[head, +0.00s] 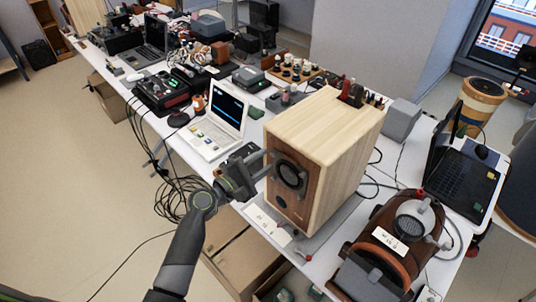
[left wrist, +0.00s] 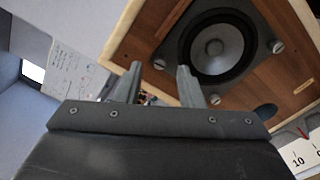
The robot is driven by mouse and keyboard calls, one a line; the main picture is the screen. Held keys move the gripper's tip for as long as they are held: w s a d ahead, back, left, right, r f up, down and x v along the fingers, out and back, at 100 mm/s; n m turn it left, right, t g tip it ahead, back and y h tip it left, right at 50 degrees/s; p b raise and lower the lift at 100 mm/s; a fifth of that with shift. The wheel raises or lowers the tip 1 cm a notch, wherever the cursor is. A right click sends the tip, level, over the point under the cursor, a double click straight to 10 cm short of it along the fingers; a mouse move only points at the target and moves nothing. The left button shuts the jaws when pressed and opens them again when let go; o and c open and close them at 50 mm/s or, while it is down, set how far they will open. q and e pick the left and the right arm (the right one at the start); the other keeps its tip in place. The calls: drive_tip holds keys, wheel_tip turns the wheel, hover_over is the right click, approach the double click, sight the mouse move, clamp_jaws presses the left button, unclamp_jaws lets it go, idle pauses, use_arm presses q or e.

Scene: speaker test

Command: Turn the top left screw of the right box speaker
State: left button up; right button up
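The box speaker (head: 336,132) stands on the table, with pale wood sides and a darker brown front. Its round black driver (head: 291,174) faces the front left and also shows in the left wrist view (left wrist: 216,46). Around it, the left wrist view shows a grey screw at right (left wrist: 277,46), one below (left wrist: 215,100) and one at left (left wrist: 160,64). My left gripper (head: 264,164) is at the left side of the speaker front. Its fingers (left wrist: 159,72) are apart, with the left screw seen between their tips; contact cannot be told. My right gripper is out of view.
A white laptop (head: 221,125) stands left of the speaker. A brown-and-black machine (head: 392,245) is close at the right front. Black cables (head: 180,197) hang off the table's left edge. A dark laptop (head: 462,180) is at right.

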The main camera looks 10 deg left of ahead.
sight(274, 153)
use_arm(q)
drive_tip(key=shift+x, duration=1.35)
clamp_jaws()
